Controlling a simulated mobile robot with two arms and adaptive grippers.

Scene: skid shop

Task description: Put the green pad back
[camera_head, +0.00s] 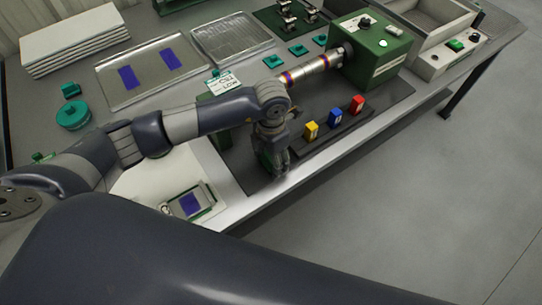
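My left gripper (275,165) points down over the dark mat near the bench's front edge, just left of the rack (330,136). A dark green patch (265,160) shows beside its fingers; I cannot tell whether this is the green pad or whether it is held. The fingers are dark and small, so their opening is unclear. The rack carries a yellow block (311,130), a blue block (334,115) and a red block (357,104). The rack's left end, nearest the gripper, looks bare. My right gripper is out of view.
A green machine (377,55) with a shiny roller (311,70) stands behind the rack. Several teal pieces (297,50) lie further back. A small framed plate (191,203) with a purple square lies at front left. My dark arm link fills the foreground.

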